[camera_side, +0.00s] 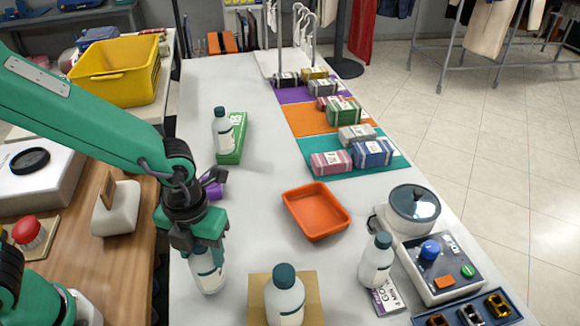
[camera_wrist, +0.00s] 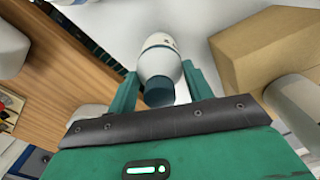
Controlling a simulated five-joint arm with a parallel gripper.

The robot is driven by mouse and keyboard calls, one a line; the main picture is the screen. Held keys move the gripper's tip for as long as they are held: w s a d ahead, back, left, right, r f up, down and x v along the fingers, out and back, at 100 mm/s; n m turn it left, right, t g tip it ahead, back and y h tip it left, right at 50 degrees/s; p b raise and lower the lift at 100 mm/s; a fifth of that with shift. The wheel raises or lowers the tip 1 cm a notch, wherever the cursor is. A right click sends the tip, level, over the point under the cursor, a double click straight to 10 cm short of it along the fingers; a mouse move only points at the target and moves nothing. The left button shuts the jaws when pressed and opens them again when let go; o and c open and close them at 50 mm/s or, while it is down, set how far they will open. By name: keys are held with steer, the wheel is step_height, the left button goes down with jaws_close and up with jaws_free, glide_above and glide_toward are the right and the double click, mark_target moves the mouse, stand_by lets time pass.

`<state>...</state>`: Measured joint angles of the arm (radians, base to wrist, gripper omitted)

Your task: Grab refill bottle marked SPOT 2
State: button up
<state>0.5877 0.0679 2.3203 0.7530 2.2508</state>
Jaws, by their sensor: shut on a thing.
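My gripper (camera_side: 198,246) is shut on a white bottle (camera_side: 209,274) with a dark teal cap, which stands upright at the left edge of the grey table. In the wrist view the held bottle (camera_wrist: 160,57) sits between the two green fingers, cap towards me. Its label cannot be read.
An orange tray (camera_side: 316,212) lies mid-table. Bundled cloths rest on purple, orange and teal mats (camera_side: 318,119) behind it. A control box with a round pot (camera_side: 412,210) stands at the right. The cardboard box (camera_wrist: 262,42) is close to the gripper's right.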

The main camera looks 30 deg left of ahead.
step_height(320, 180, up, 2)
steer(key=shift+r, duration=0.15)
steer(key=s+d+r, duration=0.5)
steer(key=s+r, duration=0.2)
steer(key=s, duration=0.3)
steer(key=shift+s, duration=0.3)
steer(key=shift+r, duration=0.1)
